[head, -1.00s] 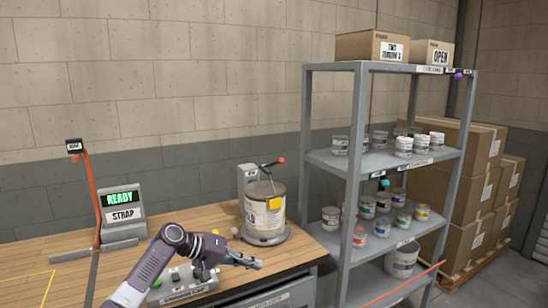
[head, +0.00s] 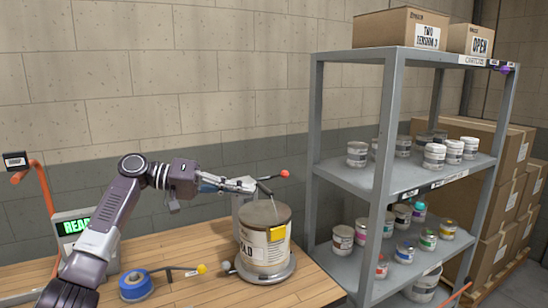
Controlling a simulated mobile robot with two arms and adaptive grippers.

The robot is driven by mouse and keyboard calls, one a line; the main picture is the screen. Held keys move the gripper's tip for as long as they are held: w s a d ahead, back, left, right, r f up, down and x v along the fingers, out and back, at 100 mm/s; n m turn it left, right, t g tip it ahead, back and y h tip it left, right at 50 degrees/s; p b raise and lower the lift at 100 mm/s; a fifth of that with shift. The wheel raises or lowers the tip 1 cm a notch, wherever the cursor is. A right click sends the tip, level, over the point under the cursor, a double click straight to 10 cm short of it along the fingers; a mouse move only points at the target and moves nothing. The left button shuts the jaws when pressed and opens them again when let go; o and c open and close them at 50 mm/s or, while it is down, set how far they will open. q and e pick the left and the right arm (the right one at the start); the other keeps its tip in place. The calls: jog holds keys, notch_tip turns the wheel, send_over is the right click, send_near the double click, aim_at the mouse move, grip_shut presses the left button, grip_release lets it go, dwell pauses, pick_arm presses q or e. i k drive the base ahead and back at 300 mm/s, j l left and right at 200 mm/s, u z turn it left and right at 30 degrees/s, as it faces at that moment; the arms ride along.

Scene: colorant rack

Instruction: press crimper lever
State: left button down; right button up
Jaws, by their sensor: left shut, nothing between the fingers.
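A can (head: 264,232) with a pale label and a yellow tag stands on a round grey base on the wooden bench. Above it is a dark lever arm with a red ball knob (head: 284,173) at its upper right end. I cannot tell for sure if this is the crimper lever. My left gripper (head: 249,187) is shut and empty, just left of the lever arm, over the can's back left rim. Whether it touches the lever is unclear. The machine's post is partly hidden behind my gripper. My right gripper is not in view.
A blue tape roll (head: 136,284) and a rod with a yellow knob (head: 202,269) are on the bench. A grey shelf (head: 385,165) with jars stands close right. Cartons (head: 500,170) are stacked behind it.

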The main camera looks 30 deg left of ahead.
aim_at(284, 174)
jog(key=i+j, duration=0.9)
